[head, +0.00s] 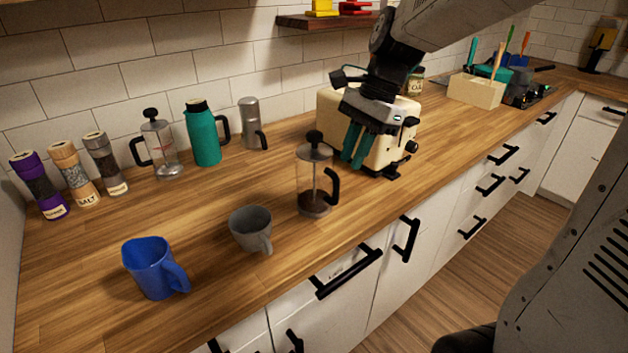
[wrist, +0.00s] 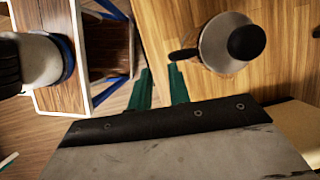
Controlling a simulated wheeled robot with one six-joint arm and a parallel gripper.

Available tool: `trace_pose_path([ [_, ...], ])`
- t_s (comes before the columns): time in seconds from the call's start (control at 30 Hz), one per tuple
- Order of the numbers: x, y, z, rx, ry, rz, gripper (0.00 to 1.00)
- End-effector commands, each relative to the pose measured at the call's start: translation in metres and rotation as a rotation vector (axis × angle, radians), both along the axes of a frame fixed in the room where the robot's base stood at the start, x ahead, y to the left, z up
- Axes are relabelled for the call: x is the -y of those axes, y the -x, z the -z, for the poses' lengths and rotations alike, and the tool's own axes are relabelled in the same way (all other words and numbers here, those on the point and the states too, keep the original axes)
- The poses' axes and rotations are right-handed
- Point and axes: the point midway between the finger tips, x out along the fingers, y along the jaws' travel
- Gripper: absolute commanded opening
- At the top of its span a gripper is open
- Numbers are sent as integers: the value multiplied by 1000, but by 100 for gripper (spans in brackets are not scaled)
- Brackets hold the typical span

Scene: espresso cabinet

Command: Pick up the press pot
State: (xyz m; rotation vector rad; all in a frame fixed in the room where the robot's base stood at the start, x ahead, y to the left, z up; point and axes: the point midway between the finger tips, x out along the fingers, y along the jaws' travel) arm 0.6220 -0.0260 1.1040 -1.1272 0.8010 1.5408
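The nearer press pot (head: 314,185) stands upright on the counter, with a clear glass body, black knob and black handle to its right. In the wrist view the press pot (wrist: 221,52) is seen from above, with its handle pointing left toward the fingers. A second, similar press pot (head: 163,150) stands at the back by the wall. My gripper (head: 352,162) is to the right of the nearer pot, its green fingers pointing down. In the wrist view my gripper (wrist: 160,76) is open, with empty space between the fingers, apart from the pot.
A cream appliance (head: 325,108) stands behind and right of my gripper. A grey mug (head: 249,230) and a blue mug (head: 148,268) stand left of the nearer pot. A green flask (head: 204,137), metal pot (head: 250,124) and several grinders (head: 75,175) line the wall.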

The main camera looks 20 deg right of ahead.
Motion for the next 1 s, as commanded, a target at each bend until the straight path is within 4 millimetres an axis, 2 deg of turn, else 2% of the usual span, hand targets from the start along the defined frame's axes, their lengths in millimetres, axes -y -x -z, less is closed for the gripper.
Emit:
trace_pose_path([
  [0.1, 3, -19, 7, -45, -26, 103, 19],
  [0.2, 2, -24, 13, -62, -35, 140, 19],
  [0.47, -9, -22, 40, -63, -35, 144, 19],
  [0.7, -22, -19, 72, -63, -34, 141, 19],
  [0.83, -26, -19, 80, -62, -35, 142, 19],
  [1.0, -26, -19, 80, -60, -35, 142, 19],
])
